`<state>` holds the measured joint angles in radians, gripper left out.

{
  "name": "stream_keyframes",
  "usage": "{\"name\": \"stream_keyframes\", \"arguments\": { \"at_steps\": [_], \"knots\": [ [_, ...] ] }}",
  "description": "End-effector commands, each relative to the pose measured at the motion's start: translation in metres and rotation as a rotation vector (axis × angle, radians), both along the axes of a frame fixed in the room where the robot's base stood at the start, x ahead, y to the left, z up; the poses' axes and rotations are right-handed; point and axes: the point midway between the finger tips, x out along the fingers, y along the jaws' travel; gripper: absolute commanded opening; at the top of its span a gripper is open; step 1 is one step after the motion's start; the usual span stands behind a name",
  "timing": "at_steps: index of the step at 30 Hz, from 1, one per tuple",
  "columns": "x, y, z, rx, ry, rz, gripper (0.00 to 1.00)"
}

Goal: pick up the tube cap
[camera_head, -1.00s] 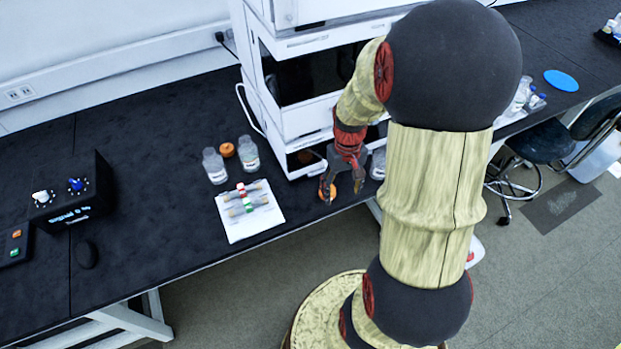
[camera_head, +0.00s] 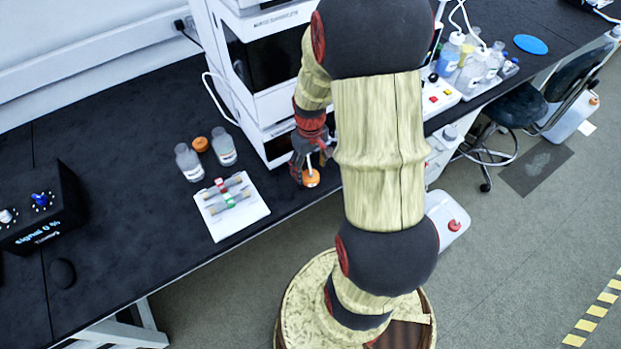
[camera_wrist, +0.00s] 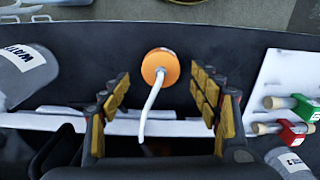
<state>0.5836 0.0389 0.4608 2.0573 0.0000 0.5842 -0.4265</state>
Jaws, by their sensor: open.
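The tube cap is an orange round cap (camera_wrist: 160,66) with a white tube rising from it. It sits on the black bench near the front edge, in front of the white instrument stack. In the wrist view it lies between my open fingers, towards their tips, with clear gaps on both sides. My gripper (camera_wrist: 160,82) is open and empty. In the head view the cap (camera_head: 312,180) shows just beside and below my gripper (camera_head: 308,174), whose fingers partly overlap it. Whether the fingertips are level with the cap is hard to tell.
A white sheet or tray (camera_head: 238,220) with capped vials lies left of my gripper. A labelled bottle (camera_wrist: 18,72) stands close at left in the wrist view. The instrument stack (camera_head: 262,75) rises behind.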

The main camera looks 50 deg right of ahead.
Motion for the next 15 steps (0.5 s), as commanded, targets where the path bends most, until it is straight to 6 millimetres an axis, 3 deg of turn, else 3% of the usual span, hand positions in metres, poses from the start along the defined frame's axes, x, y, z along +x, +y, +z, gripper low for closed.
{"name": "stream_keyframes", "arguments": {
  "at_steps": [1,5,12,15],
  "knots": [
    [-0.002,0.003,-0.013,0.001,0.003,0.001,0.62],
    [-0.001,0.002,-0.028,0.001,0.002,0.0,0.62],
    [-0.001,0.002,-0.028,0.0,0.001,-0.001,0.62],
    [-0.001,0.002,-0.028,0.0,0.001,-0.001,0.57]
  ]
}}
